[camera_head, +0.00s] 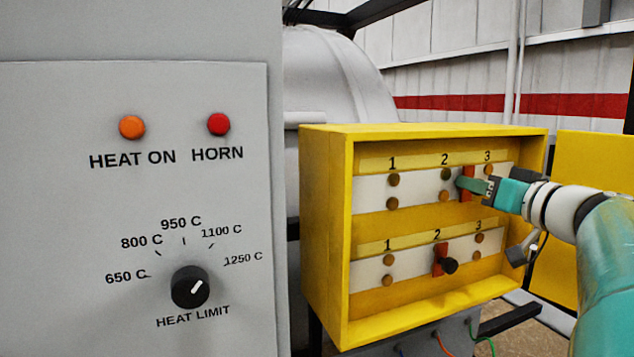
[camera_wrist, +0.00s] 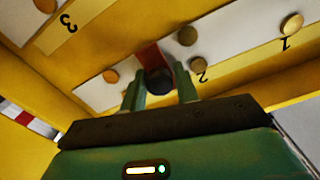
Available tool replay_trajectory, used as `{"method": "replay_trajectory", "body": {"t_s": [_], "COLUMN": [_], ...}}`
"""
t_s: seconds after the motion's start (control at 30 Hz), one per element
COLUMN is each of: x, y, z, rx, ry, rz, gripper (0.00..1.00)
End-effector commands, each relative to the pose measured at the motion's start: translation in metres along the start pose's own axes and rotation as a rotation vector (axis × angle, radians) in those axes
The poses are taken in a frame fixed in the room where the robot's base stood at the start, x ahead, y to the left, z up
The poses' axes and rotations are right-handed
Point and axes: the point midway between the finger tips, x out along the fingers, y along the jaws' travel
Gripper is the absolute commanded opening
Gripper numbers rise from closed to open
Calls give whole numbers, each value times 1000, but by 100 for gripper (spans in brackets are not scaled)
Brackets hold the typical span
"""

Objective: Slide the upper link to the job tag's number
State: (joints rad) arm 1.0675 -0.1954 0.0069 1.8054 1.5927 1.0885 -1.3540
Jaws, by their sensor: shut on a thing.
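My gripper (camera_head: 473,184) reaches in from the right and is shut on the upper link's dark knob (camera_wrist: 158,80). In the wrist view the red bar (camera_wrist: 150,56) shows just beyond the fingers, between 2 and 3. The lower link (camera_head: 438,260) is red with a black knob (camera_head: 450,266) and sits at number 2 on the lower strip. I see no job tag in either view.
The yellow box (camera_head: 322,230) is open at the front, with its yellow door (camera_head: 595,190) swung to the right. A padlock (camera_head: 520,252) hangs at its right edge. A grey panel (camera_head: 60,200) with buttons and a heat limit dial (camera_head: 190,287) stands left.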

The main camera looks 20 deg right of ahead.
Motion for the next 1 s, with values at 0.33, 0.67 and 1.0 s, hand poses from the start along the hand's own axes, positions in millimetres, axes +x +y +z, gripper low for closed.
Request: {"method": "replay_trajectory", "body": {"t_s": [0.33,0.67,1.0], "x": [2,1,1], "y": [61,68,68], "z": [-16,-19,-18], "rx": [4,4,2], "ry": [1,3,2], "rz": [-4,2,1], "gripper": [0,0,48]}}
